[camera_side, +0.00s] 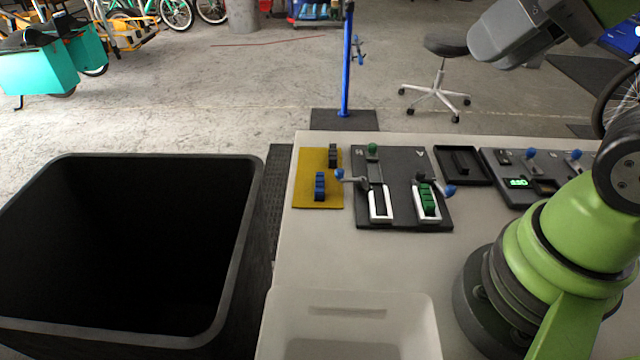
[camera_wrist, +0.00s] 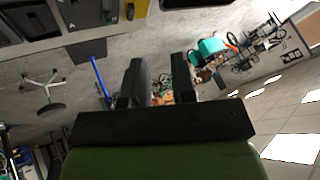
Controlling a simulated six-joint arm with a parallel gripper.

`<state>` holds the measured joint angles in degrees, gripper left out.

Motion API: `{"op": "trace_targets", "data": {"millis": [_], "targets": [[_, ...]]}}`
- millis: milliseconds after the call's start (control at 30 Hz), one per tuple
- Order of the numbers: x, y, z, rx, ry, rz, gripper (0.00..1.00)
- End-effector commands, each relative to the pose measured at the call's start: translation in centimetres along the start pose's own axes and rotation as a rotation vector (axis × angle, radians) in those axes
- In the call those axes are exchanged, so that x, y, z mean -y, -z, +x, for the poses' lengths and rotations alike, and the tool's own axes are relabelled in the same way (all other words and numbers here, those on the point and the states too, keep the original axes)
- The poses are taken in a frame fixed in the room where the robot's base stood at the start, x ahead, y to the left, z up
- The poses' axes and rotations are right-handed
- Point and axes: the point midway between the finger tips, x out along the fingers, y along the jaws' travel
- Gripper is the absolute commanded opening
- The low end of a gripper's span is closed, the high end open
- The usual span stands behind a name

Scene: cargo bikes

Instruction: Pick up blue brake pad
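The blue brake pad (camera_side: 320,187) stands on the yellow mat (camera_side: 317,203) at the left end of the table in the side view. A dark pad (camera_side: 333,155) stands behind it on the same mat. In the wrist view, part of the yellow mat (camera_wrist: 141,7) shows at the top edge, with a small blue spot on it that may be the blue pad. My gripper (camera_wrist: 158,75) has its two fingers apart with nothing between them. It is away from the mat; in the side view my arm's end is raised at the upper right, with the fingers not clearly visible.
A black fixture board (camera_side: 400,220) with two white-framed holders, levers and green pads (camera_side: 427,200) lies right of the mat. A small black tray (camera_side: 463,180) and control panel (camera_side: 518,183) follow. A white bin (camera_side: 420,330) stands in front, a large black bin (camera_side: 130,160) left.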

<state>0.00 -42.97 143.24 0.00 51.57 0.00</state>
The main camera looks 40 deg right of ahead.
Motion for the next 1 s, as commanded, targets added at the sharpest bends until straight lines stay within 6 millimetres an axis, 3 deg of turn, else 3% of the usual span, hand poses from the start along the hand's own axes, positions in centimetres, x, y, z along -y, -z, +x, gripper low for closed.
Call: {"op": "trace_targets", "data": {"millis": [167,367,567,700,1000], "targets": [[0.1,0.5,0.2,0.013,-0.007,0.01,0.24],[1.0,3.5,2.7,0.107,-0.07,0.087,0.24],[1.8,6.8,8.2,0.219,-0.17,0.192,0.24],[1.9,8.1,13.3,0.289,-0.249,0.26,0.24],[0.6,7.0,24.6,0.403,-0.421,0.375,0.24]]}}
